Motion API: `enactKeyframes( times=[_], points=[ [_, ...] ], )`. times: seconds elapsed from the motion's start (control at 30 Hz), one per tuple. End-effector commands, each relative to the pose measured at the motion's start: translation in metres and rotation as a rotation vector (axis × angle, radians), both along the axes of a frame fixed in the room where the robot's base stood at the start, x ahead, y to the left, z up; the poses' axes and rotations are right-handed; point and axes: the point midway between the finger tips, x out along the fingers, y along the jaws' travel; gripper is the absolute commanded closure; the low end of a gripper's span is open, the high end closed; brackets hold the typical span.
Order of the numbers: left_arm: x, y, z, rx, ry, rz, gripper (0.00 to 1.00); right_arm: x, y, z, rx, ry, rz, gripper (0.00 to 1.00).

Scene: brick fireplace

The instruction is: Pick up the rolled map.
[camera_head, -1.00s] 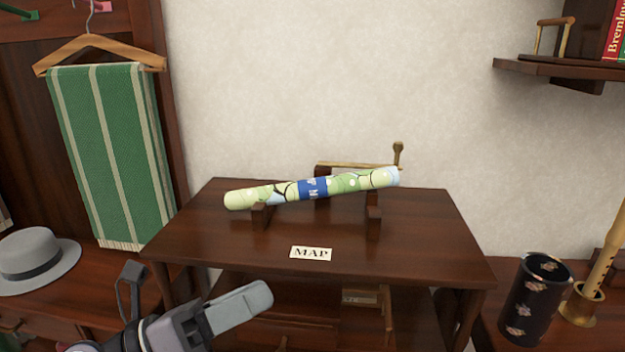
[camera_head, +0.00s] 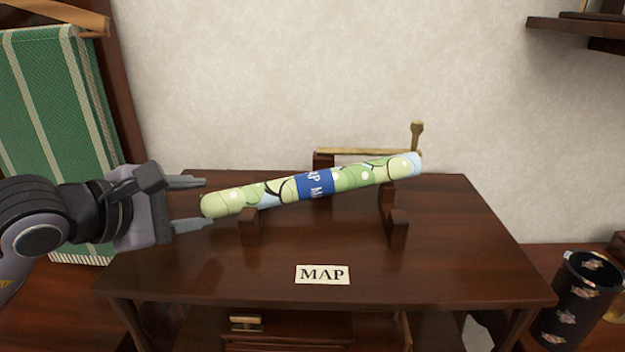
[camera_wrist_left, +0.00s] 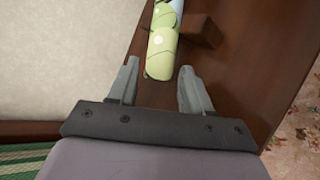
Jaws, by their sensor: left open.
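The rolled map (camera_head: 352,178) is a pale green tube with a blue band marked MAP. It rests tilted across a dark wooden stand (camera_head: 397,232) on the table, its right end higher. My left gripper (camera_head: 197,203) is open at the map's left end, with its fingers pointing right. In the left wrist view the map's end (camera_wrist_left: 161,55) lies just ahead of and between the two open fingertips (camera_wrist_left: 158,82). Nothing is held. My right gripper is not in view.
The dark wooden table (camera_head: 450,265) carries a MAP label (camera_head: 322,274) at its front. A brass-and-wood object (camera_head: 416,135) stands behind the map. A green striped towel (camera_head: 50,90) hangs at left. A dark patterned cup (camera_head: 575,300) stands at lower right.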

Motion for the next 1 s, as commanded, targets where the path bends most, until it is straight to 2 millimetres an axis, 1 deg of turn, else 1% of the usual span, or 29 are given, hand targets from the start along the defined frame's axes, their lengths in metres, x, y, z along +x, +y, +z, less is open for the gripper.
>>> enactKeyframes(
  times=[0.3,0.4,0.5,0.7,0.73,0.77,0.8,0.83,0.87,0.9,1.0],
  points=[
    [0.032,-0.019,-0.020,-0.005,0.004,-0.002,0.51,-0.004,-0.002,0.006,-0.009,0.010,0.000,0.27],
    [0.039,-0.024,-0.025,-0.005,0.003,-0.003,0.51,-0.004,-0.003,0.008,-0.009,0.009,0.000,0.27],
    [0.043,-0.026,-0.027,-0.004,0.002,-0.003,0.51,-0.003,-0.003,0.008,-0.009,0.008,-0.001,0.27],
    [0.043,-0.026,-0.028,-0.004,0.002,-0.003,0.51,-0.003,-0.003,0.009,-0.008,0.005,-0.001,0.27],
    [0.043,-0.026,-0.028,-0.004,0.002,-0.003,0.58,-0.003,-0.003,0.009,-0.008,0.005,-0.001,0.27],
    [0.043,-0.026,-0.028,-0.004,0.002,-0.003,0.67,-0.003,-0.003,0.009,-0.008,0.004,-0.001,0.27],
    [0.043,-0.026,-0.028,-0.004,0.002,-0.003,0.80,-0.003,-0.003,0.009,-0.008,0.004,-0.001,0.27],
    [0.043,-0.026,-0.028,-0.004,0.002,-0.003,0.90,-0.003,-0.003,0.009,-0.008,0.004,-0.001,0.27],
    [0.043,-0.026,-0.028,-0.004,0.002,-0.003,0.93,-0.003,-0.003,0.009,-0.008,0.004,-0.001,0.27],
    [0.043,-0.026,-0.027,-0.007,0.001,-0.003,0.98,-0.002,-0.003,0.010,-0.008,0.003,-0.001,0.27],
    [0.043,-0.026,-0.027,-0.007,0.001,-0.003,0.99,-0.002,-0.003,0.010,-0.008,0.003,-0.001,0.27]
  ],
)
